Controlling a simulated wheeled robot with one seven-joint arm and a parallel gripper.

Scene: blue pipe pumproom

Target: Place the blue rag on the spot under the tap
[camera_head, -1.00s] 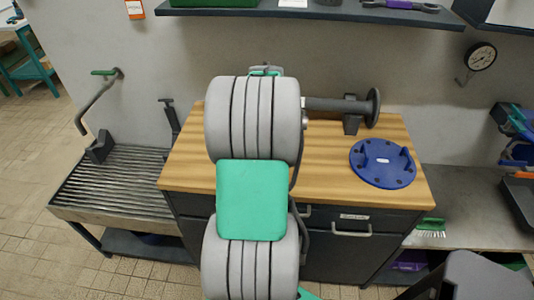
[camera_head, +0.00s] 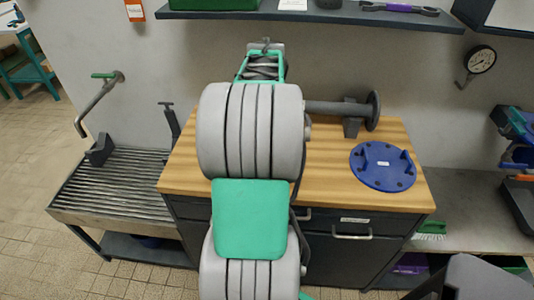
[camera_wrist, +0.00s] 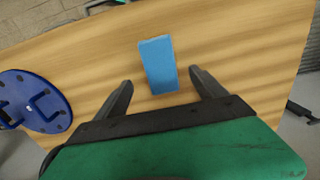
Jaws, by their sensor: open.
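The blue rag (camera_wrist: 158,64) is a flat, folded-looking rectangle lying on the wooden worktop in the wrist view. My gripper (camera_wrist: 161,76) is open, with one finger on each side of the rag's near part in the picture; I cannot tell its height above the top. In the head view my arm hides the rag and the fingers. The tap (camera_head: 96,105), a bent grey pipe with a green handle, is on the wall at the left. Below it is a slatted metal drain table (camera_head: 115,185). No marked spot is clear on the slats.
The wooden worktop (camera_head: 330,170) also bears a blue round flange (camera_head: 383,166) and a grey pipe piece (camera_head: 340,108). A dark block (camera_head: 100,150) and an upright dark post (camera_head: 170,120) stand by the drain table's back. A shelf (camera_head: 310,14) overhangs the worktop.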

